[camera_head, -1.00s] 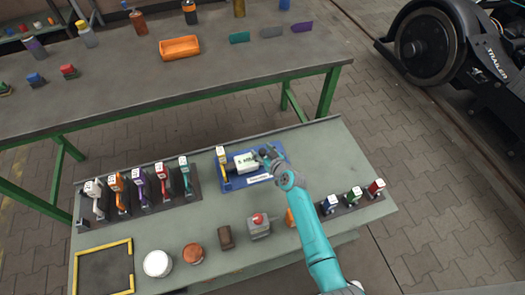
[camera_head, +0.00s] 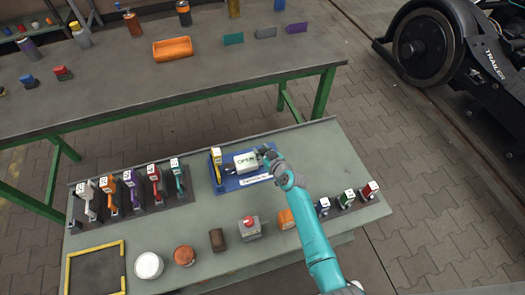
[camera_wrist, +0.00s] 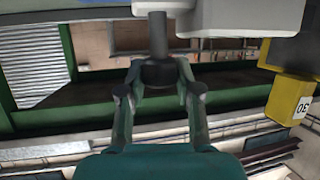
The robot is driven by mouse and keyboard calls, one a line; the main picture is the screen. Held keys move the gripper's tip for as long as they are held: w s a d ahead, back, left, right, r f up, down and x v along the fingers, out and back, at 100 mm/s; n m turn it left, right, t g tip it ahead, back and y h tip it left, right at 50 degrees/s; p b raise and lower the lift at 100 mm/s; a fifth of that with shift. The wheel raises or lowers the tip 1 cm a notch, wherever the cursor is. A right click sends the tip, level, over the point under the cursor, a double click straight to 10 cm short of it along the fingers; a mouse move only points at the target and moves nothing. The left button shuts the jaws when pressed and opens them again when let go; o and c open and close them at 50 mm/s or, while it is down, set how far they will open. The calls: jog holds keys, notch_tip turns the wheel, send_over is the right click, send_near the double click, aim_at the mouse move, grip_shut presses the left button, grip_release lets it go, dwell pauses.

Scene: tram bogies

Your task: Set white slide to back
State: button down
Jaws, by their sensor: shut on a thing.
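A white box (camera_head: 246,161) with dark lettering sits on a blue plate (camera_head: 227,186) near the middle of the near table. In the wrist view the white box (camera_wrist: 230,18) is at the top, with a dark stem and round knob (camera_wrist: 158,72) coming from it. My gripper (camera_head: 264,153) is at the box's right end, shut on the dark knob; its fingers (camera_wrist: 160,98) show either side of it in the wrist view. A white-handled lever (camera_head: 85,197) stands at the left end of the lever row. I cannot tell which white part is the slide.
Orange, purple, red and teal levers fill the left row. Blue, green and red switches (camera_head: 347,197) stand at right. A red-button box (camera_head: 249,229) and jars line the front. A yellow-edged square (camera_head: 95,270) is clear.

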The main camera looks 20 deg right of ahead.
jog(key=shift+d, duration=0.15)
jog(key=c, duration=0.8)
grip_release()
jog(key=shift+d, duration=0.15)
jog(key=shift+o, duration=0.2)
jog(key=v, duration=1.2)
jog(key=shift+r, duration=0.1)
